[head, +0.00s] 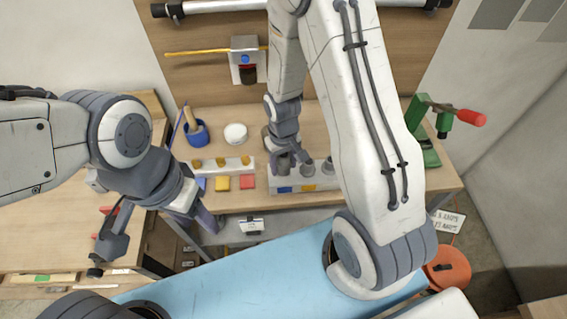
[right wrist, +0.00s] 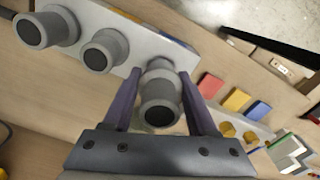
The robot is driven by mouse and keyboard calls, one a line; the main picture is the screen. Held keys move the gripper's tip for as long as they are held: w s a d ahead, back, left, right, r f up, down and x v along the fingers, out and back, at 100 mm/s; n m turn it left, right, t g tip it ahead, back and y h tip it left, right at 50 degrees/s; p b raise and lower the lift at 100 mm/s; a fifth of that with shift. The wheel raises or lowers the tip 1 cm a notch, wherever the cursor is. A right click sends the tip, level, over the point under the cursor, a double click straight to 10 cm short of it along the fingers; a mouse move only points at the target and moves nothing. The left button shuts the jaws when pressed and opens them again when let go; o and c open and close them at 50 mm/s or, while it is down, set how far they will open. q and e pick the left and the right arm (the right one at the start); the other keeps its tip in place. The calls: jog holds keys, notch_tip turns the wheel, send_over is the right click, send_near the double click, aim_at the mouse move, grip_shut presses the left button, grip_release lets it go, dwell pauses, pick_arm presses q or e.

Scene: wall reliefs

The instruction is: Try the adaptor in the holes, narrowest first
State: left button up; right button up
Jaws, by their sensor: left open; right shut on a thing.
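A pale block (head: 262,184) on the bench carries a row of three grey round collars. In the right wrist view the left collar (right wrist: 45,28) and middle collar (right wrist: 103,50) show dark bores. My right gripper (head: 284,158) is at the block's left end in the head view. In the right wrist view its fingers (right wrist: 160,98) are shut on a grey, dark-bored cylinder, the adaptor (right wrist: 160,112). It lines up with the end collar (right wrist: 158,66); I cannot tell if it is seated. My left gripper (head: 203,217) is open and empty, in front of the bench.
A second block (head: 220,164) with yellow plugs stands to the left, with blue, yellow and red tiles (head: 221,183) before it. A blue cup (head: 197,134) and white round dish (head: 235,134) stand behind. A green clamp (head: 430,115) with a red handle is at the right.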

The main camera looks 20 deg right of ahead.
jog(key=shift+f+b, duration=0.75)
jog(key=shift+f, duration=0.2)
jog(key=o, duration=1.4)
notch_tip(320, 180, up, 11)
jog(key=shift+f+b, duration=0.2)
jog(key=shift+b, duration=0.45)
